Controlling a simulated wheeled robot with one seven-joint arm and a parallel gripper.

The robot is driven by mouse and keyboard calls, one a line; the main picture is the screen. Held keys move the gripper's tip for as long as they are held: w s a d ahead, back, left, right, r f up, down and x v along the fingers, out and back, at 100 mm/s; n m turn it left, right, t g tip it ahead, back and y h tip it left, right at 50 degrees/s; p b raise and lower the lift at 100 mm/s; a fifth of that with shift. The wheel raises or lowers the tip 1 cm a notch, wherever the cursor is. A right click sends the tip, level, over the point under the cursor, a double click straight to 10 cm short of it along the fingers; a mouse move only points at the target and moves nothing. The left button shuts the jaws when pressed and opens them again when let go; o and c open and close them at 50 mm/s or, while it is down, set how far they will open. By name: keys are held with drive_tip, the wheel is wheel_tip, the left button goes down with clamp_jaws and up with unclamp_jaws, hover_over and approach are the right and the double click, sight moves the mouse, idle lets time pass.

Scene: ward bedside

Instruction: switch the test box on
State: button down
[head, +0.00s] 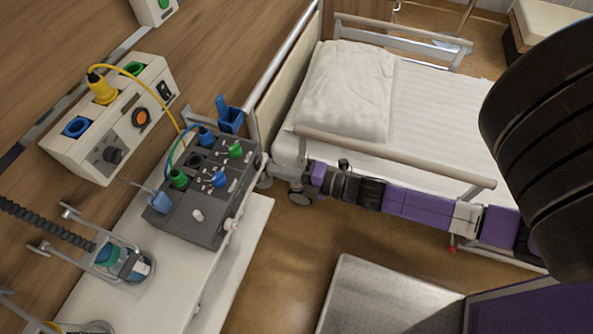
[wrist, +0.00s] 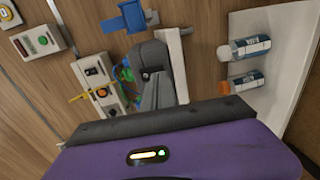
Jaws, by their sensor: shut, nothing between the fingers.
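The dark grey box (head: 185,222), which I take to be the test box, stands on the white bedside surface at left in the head view. Its top carries green and blue knobs or plugs, small markings and a pale knob (head: 197,215); another pale knob sits on its near side. I cannot tell whether it is on. My gripper (head: 278,168) is shut and empty, just right of the box and apart from it, by the bed's head end. In the wrist view my shut gripper (wrist: 152,75) points toward the wall and hides most of the box behind it.
A cream wall unit (head: 92,160) has coloured sockets, a yellow plug, an orange-centred knob and a black switch. A yellow cable loops from it to the box. A blue holder (head: 230,115) stands behind the box. The bed rail (head: 390,155) runs beside my arm.

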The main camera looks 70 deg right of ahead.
sight(258, 163)
drive_tip(key=shift+w+f, duration=0.15)
drive_tip(key=shift+w, duration=1)
drive_tip(key=shift+w+f+b, duration=0.15)
drive_tip(key=shift+f+b, duration=0.1)
drive_tip(key=shift+b, duration=0.4)
drive_tip(key=shift+r, duration=0.2)
drive_tip(key=shift+f, duration=0.1)
